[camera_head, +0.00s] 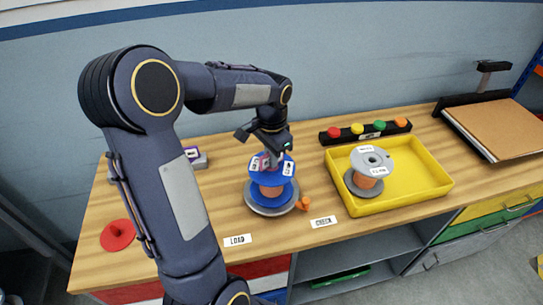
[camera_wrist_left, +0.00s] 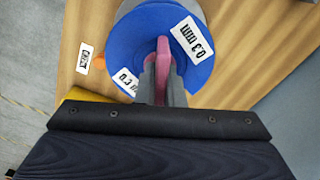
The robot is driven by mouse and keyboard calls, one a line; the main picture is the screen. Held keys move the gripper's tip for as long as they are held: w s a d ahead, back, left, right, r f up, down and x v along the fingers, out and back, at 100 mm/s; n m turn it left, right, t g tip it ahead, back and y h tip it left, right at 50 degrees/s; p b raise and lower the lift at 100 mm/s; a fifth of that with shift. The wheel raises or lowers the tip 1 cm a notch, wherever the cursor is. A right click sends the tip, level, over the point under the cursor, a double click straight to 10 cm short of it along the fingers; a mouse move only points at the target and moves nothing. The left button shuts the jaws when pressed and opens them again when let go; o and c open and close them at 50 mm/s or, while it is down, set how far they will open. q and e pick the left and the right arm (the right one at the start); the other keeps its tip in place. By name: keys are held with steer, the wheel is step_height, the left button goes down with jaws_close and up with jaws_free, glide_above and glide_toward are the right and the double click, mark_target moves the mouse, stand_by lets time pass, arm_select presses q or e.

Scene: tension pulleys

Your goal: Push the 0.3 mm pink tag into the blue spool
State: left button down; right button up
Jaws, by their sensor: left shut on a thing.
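The blue spool (camera_head: 272,192) stands upright on a grey round base near the table's front edge, with copper-coloured winding between its flanges. Its top flange also shows in the left wrist view (camera_wrist_left: 130,45), with white labels, one reading 0.3 mm. My left gripper (camera_head: 268,157) is right over the spool's top, shut on the pink tag (camera_wrist_left: 163,62). The tag shows as a narrow pink strip between the fingers, its far end at the middle of the flange. I cannot tell how deep it sits in the spool. My right gripper is not in view.
A yellow tray (camera_head: 432,178) at the right holds a grey spool (camera_head: 372,160). Behind it, a black rack (camera_head: 345,140) carries several coloured knobs. A red disc (camera_head: 117,235) lies at the left. An orange piece (camera_head: 303,204) sits beside the blue spool. LOAD (camera_head: 237,240) and CHECK (camera_head: 323,222) labels mark the front edge.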

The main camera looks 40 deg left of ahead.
arm_select(q)
steer(key=shift+f, duration=0.1)
steer(key=c, duration=1.5)
jaws_free()
steer(key=shift+o, duration=0.2)
steer(key=shift+r, duration=3.95)
